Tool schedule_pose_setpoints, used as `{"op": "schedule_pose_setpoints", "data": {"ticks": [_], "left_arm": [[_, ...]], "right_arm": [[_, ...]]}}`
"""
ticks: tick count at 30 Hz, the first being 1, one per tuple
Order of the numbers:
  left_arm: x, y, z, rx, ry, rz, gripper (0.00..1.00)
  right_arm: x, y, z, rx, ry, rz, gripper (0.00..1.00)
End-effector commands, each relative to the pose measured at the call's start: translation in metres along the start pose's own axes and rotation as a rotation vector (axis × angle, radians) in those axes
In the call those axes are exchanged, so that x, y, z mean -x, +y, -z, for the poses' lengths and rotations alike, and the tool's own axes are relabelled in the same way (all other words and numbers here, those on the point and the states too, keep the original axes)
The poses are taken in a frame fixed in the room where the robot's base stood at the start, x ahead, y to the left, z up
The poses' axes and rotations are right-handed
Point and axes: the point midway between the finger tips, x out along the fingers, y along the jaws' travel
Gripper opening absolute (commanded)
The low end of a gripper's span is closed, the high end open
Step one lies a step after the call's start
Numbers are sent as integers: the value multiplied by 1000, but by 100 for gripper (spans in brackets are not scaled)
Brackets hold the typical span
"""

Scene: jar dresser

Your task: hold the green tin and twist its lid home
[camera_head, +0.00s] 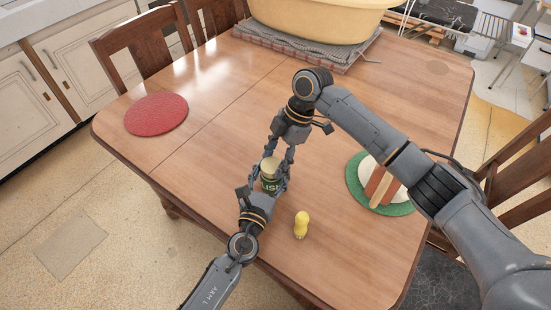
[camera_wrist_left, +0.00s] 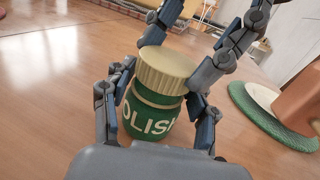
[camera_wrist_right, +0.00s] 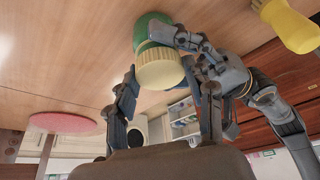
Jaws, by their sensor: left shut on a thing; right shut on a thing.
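The green tin (camera_head: 268,185) with pale lettering stands near the table's front edge; its green body (camera_wrist_left: 150,118) shows in the left wrist view. Its ribbed cream-gold lid (camera_wrist_left: 165,70) sits on top and also shows in the right wrist view (camera_wrist_right: 160,69). I cannot tell how tight it is. My left gripper (camera_head: 267,188) is shut on the tin's body from the front. My right gripper (camera_head: 275,160) reaches in from behind and is shut on the lid, with a finger on either side. The fingers partly hide the tin.
A yellow shaker-like object (camera_head: 301,226) stands just right of the tin. A green round mat (camera_head: 355,180) with a plate and brown item lies further right. A red round mat (camera_head: 156,115) lies left. A large yellow basin (camera_head: 315,18) stands at the back. The table's left middle is clear.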

Motion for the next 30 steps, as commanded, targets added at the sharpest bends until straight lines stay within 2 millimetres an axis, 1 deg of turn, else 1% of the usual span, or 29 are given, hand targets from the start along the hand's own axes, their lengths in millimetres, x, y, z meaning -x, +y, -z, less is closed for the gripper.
{"op": "schedule_pose_setpoints", "data": {"ticks": [1, 11, 30], "left_arm": [[0, 7, 2, -1, 4, -15, 1], [0, 7, 3, -2, 4, -15, 1], [0, 6, 1, 0, 0, -13, 1]], "right_arm": [[2, -1, -4, -5, -7, 3, 36], [-1, 0, -4, 1, -5, 9, 36], [-14, -1, -10, 25, -2, 34, 37]]}}
